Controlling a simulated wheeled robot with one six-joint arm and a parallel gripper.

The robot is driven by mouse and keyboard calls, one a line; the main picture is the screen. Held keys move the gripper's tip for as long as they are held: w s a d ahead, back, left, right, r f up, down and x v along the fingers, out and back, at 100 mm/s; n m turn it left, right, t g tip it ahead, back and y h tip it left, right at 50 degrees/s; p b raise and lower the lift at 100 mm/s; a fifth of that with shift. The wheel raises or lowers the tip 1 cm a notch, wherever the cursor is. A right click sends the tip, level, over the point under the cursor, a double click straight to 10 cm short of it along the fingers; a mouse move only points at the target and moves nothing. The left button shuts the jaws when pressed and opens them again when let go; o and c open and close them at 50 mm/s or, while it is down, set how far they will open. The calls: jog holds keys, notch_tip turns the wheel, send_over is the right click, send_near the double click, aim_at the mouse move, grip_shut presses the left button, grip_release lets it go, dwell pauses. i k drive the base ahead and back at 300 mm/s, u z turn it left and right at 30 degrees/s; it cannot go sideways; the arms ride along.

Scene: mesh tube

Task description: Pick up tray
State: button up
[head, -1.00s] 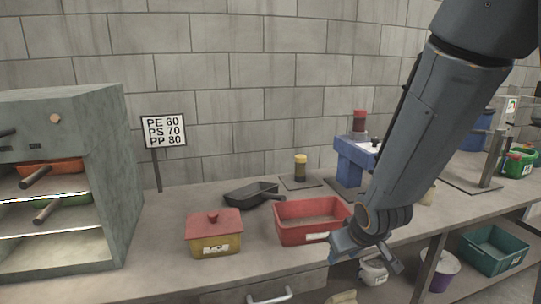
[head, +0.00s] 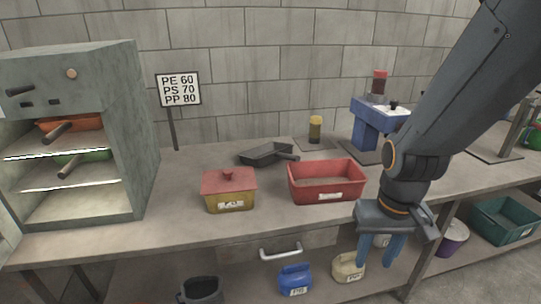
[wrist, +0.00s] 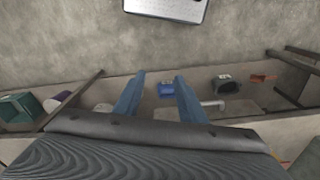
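A dark tray with a handle (head: 264,152) lies on the worktop near the back wall. An orange tray (head: 85,123) and a green tray (head: 92,156), both with dark handles, sit on separate levels inside the open grey oven (head: 146,130) at left. A red open bin (head: 327,184) stands on the worktop. My gripper (head: 376,262) hangs at the bench's front edge, right of these trays and apart from them. In the wrist view its two blue fingers (wrist: 158,76) are spread with nothing held between them.
A yellow box with a red lid (head: 229,192) stands left of the red bin. A blue press (head: 368,128) and sign (head: 179,90) stand behind. Below are a drawer handle (head: 281,250), a blue jug (head: 295,280) and a teal crate (head: 504,222). The worktop's front left is clear.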

aim_at(276, 157)
jog(key=k, duration=0.4)
jog(key=u, duration=0.85)
jog(key=i, duration=1.35)
jog(key=z, duration=0.7)
